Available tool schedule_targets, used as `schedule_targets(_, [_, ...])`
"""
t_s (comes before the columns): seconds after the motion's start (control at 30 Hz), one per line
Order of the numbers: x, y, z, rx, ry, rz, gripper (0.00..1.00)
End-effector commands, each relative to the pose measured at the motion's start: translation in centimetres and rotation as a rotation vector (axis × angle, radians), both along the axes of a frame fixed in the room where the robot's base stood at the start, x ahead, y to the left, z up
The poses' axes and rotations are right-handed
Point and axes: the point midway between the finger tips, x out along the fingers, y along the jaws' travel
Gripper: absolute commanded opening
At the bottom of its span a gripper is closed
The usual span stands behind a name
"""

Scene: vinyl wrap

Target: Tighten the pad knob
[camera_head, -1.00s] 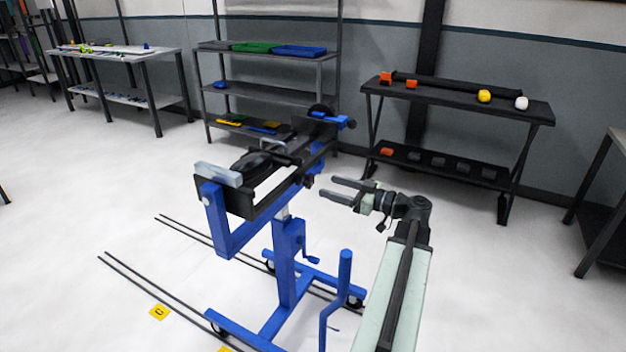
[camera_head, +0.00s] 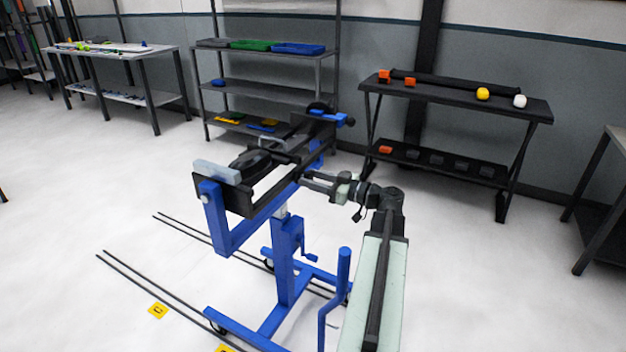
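The pad knob is a small dark part on the near right side of the blue stand's (camera_head: 287,262) black clamp frame (camera_head: 262,203). It is hard to make out now, since my fingers cover that spot. My gripper (camera_head: 306,180) points left, its two grey fingertips at the side of the frame where the dark knobs sit. The fingers look slightly apart, one above the other. I cannot tell whether they touch or grip a knob.
A black table (camera_head: 460,97) with orange, yellow and white items stands at the back right. A shelf rack (camera_head: 262,90) with trays stands behind the stand. A blue upright handle (camera_head: 343,275) rises near my arm.

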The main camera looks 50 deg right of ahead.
Motion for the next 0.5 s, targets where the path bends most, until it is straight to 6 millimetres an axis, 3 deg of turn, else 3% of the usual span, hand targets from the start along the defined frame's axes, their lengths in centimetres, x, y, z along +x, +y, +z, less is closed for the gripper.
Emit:
schedule_targets(0.27, [-0.03,-0.06,-0.07,0.042,0.013,-0.002,0.03])
schedule_targets(0.5, [-0.02,-0.10,-0.11,0.184,0.048,-0.001,0.03])
